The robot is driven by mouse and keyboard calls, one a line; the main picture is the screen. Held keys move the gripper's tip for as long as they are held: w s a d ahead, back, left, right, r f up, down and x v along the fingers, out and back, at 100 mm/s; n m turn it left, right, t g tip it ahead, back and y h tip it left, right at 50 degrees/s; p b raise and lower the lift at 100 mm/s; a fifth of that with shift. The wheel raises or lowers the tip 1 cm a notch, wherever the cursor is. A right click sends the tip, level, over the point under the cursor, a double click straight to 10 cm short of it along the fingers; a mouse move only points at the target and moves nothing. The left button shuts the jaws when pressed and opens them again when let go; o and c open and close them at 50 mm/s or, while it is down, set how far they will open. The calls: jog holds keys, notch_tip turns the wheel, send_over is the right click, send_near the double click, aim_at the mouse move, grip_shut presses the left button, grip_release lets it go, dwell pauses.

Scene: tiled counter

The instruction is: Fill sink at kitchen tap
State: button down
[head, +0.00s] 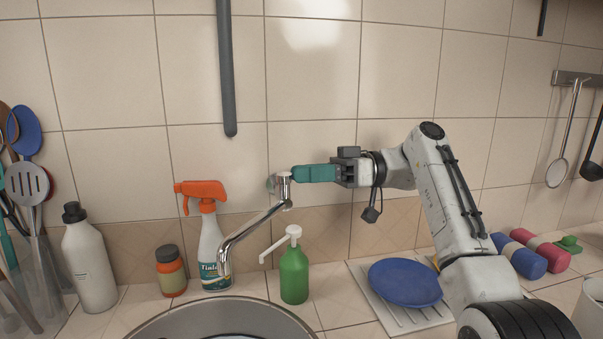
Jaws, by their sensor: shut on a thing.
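The chrome tap (253,224) is fixed at the wall. Its curved spout reaches down and left over the sink. My gripper (297,173) comes from the right with teal fingers. Its fingertips are shut on the tap handle at the top of the tap body, and they hide most of that handle. The round metal sink (146,331) is at the bottom of the head view, cut off by the picture edge. I cannot make out any water running from the spout, and the water level in the sink cannot be told.
A spray bottle (209,247), a small orange jar (171,272) and a white bottle (89,262) stand left of the tap. A green soap pump (294,272) stands close to its right. A blue plate (405,282) lies on a white rack (430,314).

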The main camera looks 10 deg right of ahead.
jog(key=shift+f, duration=0.1)
jog(key=c, duration=1.1)
grip_release()
jog(key=shift+d, duration=0.1)
